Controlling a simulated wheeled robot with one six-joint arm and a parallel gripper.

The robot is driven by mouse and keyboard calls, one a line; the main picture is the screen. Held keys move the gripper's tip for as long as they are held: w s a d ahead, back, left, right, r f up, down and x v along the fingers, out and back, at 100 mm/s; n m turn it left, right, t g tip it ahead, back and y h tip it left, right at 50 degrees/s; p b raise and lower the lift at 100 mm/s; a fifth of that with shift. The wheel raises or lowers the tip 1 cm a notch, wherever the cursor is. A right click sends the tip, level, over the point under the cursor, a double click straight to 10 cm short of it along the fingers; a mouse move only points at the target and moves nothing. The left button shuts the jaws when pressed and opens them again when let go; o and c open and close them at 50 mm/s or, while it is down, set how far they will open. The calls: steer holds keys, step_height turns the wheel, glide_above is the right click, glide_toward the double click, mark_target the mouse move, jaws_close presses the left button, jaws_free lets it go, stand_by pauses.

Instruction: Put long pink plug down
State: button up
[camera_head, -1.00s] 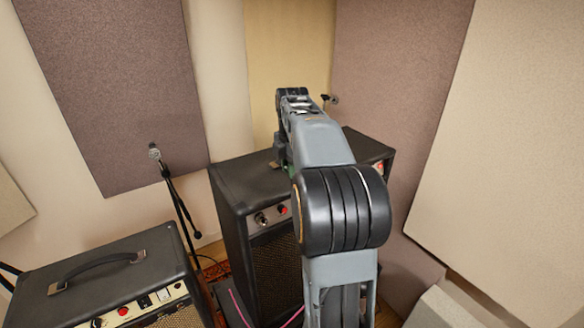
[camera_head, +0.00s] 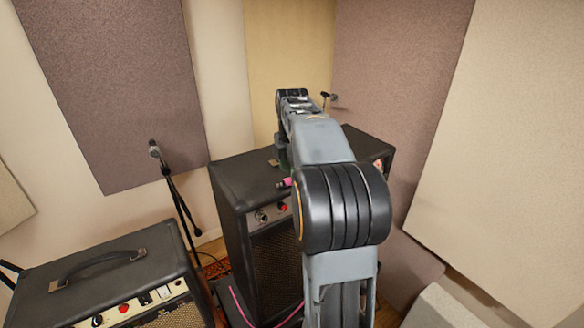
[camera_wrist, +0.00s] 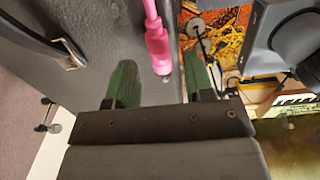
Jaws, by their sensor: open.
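The long pink plug (camera_wrist: 157,42) shows in the wrist view between the two green fingers of my gripper (camera_wrist: 160,80). The fingers are open, with a gap on both sides of the plug. The plug appears to lie on the dark top of the tall amp (camera_wrist: 100,30), near its edge. In the head view a small pink end of the plug (camera_head: 284,183) shows at the front top edge of the tall amp (camera_head: 237,180). The rest of it, and most of my gripper, is hidden behind my arm.
A smaller amp (camera_head: 110,265) with a carry handle stands at lower left. A microphone on a stand (camera_head: 154,150) rises behind it. A pink cable (camera_head: 238,305) hangs low in front of the tall amp. Padded panels (camera_head: 115,80) line the walls.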

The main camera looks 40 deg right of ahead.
step_height(320, 180, up, 12)
steer(key=s+a+f+m+t, duration=0.1)
steer(key=s+a+f+m, duration=0.1)
steer(key=s+a+m, duration=0.3)
steer(key=s+a+f+m+t, duration=0.1)
steer(key=a+f+m+t, duration=0.15)
steer(key=a, duration=0.45)
steer(key=s+a+f+m+t, duration=0.1)
steer(key=s+a+f+m, duration=0.3)
steer(key=f, duration=0.3)
steer(key=s+a+f+m+t, duration=0.1)
steer(key=s+a+f+m, duration=0.3)
steer(key=s+f+m, duration=0.1)
steer(key=shift+s+f+m, duration=0.2)
steer(key=shift+f+m, duration=0.25)
steer(key=shift+f, duration=0.4)
steer(key=shift+g, duration=0.35)
step_height(320, 180, down, 5)
steer(key=b, duration=0.4)
steer(key=shift+w+f, duration=0.1)
steer(key=shift+w, duration=0.05)
steer(key=shift+c, duration=0.5)
